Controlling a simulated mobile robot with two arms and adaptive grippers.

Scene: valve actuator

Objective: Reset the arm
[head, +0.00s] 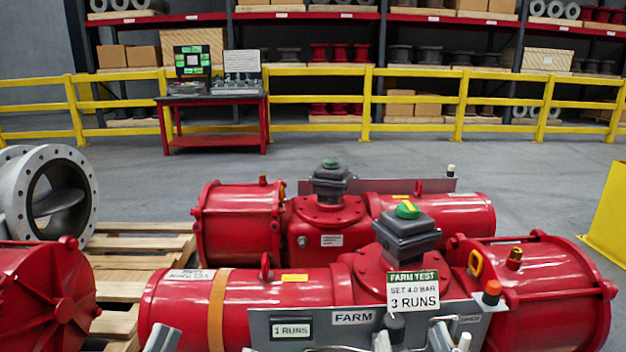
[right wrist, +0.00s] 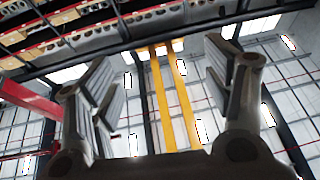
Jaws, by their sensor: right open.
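A red valve actuator (head: 240,300) lies across the front of the head view, with a grey indicator box and green-yellow cap (head: 407,212) on top. A grey panel (head: 290,345) on its front carries labels reading "1 RUNS" and "FARM". A white-green sign (head: 413,288) reads "FARM TEST, SET 4.0 BAR, 3 RUNS". An orange-capped fitting (head: 492,290) stands at the panel's right. My right gripper (head: 452,341) shows only partly at the bottom edge; in the right wrist view (right wrist: 158,72) its fingers are apart and empty. A grey tip of my left gripper (head: 161,338) shows at bottom left; its opening is hidden.
A second red actuator (head: 238,225) lies behind. A red actuator end (head: 45,300) and grey butterfly valve (head: 60,195) are at left near wooden pallets (head: 130,262). Beyond open floor (head: 400,165) stand a red workbench (head: 212,115), yellow railing (head: 320,127) and stocked shelves.

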